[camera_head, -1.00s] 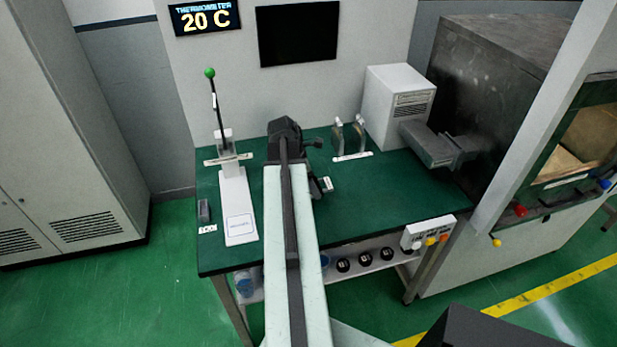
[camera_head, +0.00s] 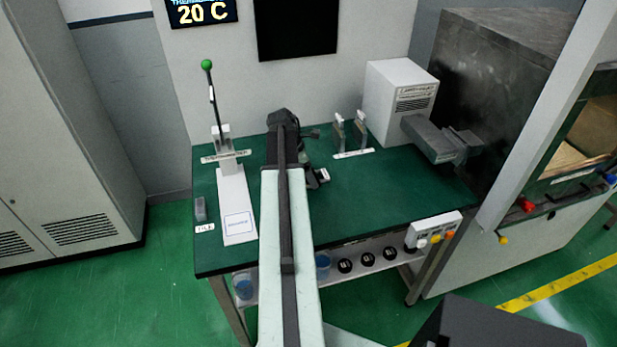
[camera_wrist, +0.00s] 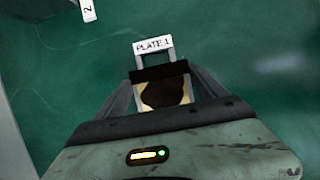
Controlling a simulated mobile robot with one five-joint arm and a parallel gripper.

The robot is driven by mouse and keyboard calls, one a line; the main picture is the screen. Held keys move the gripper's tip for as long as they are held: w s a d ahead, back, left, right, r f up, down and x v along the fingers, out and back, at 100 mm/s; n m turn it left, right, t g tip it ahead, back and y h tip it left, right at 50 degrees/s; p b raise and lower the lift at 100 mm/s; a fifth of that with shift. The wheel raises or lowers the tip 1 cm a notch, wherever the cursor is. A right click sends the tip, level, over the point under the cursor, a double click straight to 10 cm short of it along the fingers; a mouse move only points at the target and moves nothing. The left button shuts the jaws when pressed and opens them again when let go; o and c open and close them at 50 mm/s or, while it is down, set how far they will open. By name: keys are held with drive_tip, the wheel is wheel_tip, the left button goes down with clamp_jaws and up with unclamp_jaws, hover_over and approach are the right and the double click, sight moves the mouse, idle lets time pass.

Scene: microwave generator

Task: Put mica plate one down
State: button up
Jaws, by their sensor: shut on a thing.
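Mica plate one (camera_wrist: 162,93), with a cream face, a dark brown patch and a "PLATE 1" tag on its handle, is between the fingers of my gripper (camera_wrist: 160,76) in the wrist view. The gripper is shut on it. Green table surface lies beneath; I cannot tell whether the plate touches it. In the head view my arm hides the plate and most of the gripper, which is over the middle of the green table (camera_head: 390,195).
A white stand with a green-knobbed lever (camera_head: 235,195) is left of my arm. Two small upright holders (camera_head: 350,132), a white box (camera_head: 398,95) and a large dark machine (camera_head: 490,80) stand to the right. A "2" label (camera_wrist: 88,10) shows in the wrist view.

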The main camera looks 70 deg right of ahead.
drive_tip(key=shift+f, duration=0.1)
drive_tip(key=o, duration=1.2)
drive_tip(key=shift+f, duration=0.1)
drive_tip(key=o, duration=0.3)
drive_tip(key=shift+o, duration=0.2)
